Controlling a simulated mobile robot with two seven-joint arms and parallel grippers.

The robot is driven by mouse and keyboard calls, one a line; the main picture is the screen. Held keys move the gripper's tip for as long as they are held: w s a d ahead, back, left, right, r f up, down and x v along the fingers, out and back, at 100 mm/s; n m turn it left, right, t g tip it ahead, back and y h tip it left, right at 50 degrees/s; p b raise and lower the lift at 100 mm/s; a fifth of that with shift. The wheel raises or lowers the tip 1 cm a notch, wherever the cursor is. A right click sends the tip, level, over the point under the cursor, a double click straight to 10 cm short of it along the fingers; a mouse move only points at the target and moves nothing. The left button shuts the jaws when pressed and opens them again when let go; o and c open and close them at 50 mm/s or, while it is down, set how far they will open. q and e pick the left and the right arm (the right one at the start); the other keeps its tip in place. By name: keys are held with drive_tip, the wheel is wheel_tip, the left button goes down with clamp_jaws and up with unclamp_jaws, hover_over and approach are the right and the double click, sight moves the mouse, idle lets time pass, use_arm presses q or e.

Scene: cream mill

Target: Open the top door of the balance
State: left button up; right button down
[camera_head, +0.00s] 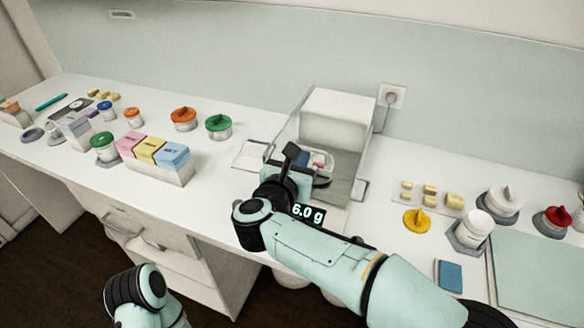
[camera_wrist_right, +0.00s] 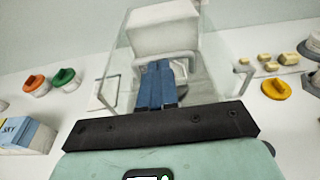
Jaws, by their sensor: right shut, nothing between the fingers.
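The balance (camera_head: 338,118) stands at the middle of the bench, with a white rear housing and a clear glass chamber in front. Its display (camera_head: 309,214) reads 6.0 g, partly covered by my right arm. In the right wrist view the housing (camera_wrist_right: 162,28) is straight ahead, with a pale bar handle (camera_wrist_right: 190,56) just beyond the fingers. The clear top door is hard to make out; I cannot tell its position. My right gripper (camera_head: 293,152) is at the front of the chamber, its blue fingers (camera_wrist_right: 157,66) shut and empty. I cannot tell whether it touches the glass. Only part of my left arm shows.
Left of the balance are a green-lidded jar (camera_head: 218,126), an orange-lidded jar (camera_head: 184,119) and a box of coloured packs (camera_head: 160,171). A wall socket (camera_head: 392,96) is behind.

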sight(327, 125)
use_arm(q)
drive_tip(key=shift+w+r, duration=0.15)
drive_tip(key=shift+r, duration=0.1)
use_arm(e)
drive_tip(key=shift+x, duration=0.95)
